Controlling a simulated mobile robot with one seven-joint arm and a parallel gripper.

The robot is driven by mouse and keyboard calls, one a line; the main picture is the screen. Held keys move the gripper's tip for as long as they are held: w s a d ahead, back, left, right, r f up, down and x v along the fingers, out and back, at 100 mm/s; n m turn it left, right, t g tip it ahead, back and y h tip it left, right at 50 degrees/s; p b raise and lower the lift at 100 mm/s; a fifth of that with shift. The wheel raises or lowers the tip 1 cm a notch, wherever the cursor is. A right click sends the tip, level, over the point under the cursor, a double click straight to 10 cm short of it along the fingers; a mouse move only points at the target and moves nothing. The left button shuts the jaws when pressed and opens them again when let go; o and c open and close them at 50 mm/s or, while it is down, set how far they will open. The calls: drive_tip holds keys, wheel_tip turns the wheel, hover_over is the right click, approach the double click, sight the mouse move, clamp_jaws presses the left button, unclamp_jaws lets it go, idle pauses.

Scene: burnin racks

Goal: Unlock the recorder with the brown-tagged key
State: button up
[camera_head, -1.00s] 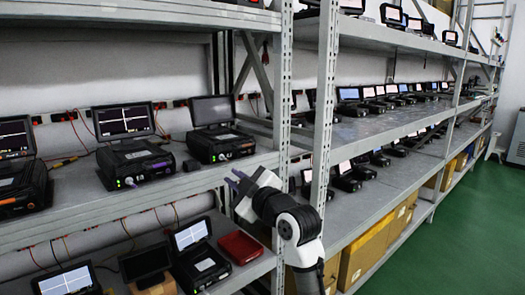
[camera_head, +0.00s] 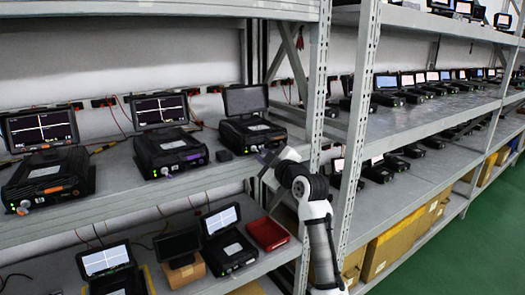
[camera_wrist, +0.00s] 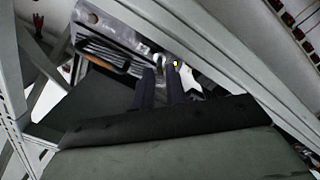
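Three recorders stand on the near middle shelf. The left recorder (camera_head: 47,180) has a lit screen and orange marks. The middle recorder (camera_head: 170,152) has a lit screen and a purple piece on its front. The right recorder (camera_head: 252,132) has a dark screen and an orange mark. My gripper (camera_head: 264,158) is just in front of the right recorder, at the shelf edge. In the wrist view, its two dark fingers (camera_wrist: 161,84) stand apart with a narrow gap, pointing at a dark unit with an orange-brown strip (camera_wrist: 106,58). I cannot make out a brown-tagged key.
A shelf post (camera_head: 316,100) rises right of my gripper. The lower shelf holds a red case (camera_head: 267,233) and several screens. Green floor (camera_head: 450,240) is clear at right.

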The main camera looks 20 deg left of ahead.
drive_tip(key=shift+w+a, duration=0.35)
drive_tip(key=shift+a, duration=0.05)
clamp_jaws()
